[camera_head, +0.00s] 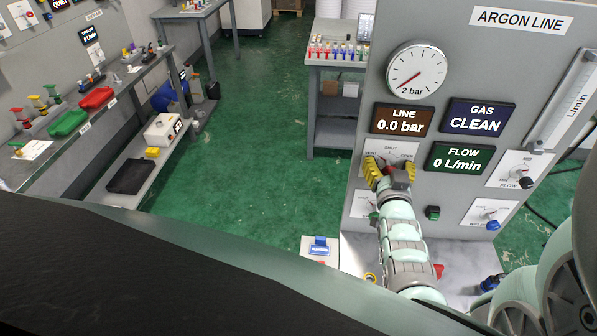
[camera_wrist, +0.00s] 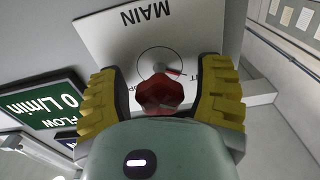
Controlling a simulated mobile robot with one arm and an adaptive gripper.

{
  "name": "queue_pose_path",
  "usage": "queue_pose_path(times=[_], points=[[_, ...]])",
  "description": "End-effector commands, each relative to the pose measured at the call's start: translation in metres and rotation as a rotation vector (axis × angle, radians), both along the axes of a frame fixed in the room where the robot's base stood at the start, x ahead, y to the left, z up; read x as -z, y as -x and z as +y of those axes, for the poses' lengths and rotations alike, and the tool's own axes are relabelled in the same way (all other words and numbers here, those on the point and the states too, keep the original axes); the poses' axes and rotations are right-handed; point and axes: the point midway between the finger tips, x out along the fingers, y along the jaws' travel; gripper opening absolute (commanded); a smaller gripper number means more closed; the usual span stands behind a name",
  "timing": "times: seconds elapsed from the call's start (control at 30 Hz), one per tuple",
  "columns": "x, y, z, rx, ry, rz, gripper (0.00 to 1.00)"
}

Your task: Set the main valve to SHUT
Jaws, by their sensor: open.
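The main valve is a red faceted knob (camera_wrist: 163,94) on a white plate marked MAIN (camera_wrist: 147,30), upside down in the wrist view. A short red mark by the knob points right, towards a partly hidden label ending in T. My gripper (camera_head: 388,170) is at the plate. In the wrist view its yellow fingers (camera_wrist: 170,97) are open, one on each side of the knob, with gaps visible. Contact cannot be told.
The ARGON LINE panel shows LINE 0.0 bar (camera_head: 403,120), GAS CLEAN (camera_head: 478,117) and FLOW 0 L/min (camera_head: 459,158). A gauge (camera_head: 416,72) sits above.

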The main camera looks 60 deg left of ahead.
Motion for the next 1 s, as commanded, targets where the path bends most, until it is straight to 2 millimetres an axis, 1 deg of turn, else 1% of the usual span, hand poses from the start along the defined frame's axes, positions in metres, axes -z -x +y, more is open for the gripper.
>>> queue_pose_path(times=[0.07, 0.1, 0.77, 1.0], points=[[-0.0001, 0.0010, 0.0008, -0.003, 0.000, 0.000, 0.66], [-0.0001, 0.0011, 0.0008, -0.003, 0.000, 0.000, 0.68], [-0.0004, 0.0001, 0.0000, 0.000, -0.001, -0.001, 0.00], [-0.0006, 0.0000, -0.0002, 0.000, -0.001, -0.001, 0.00]])
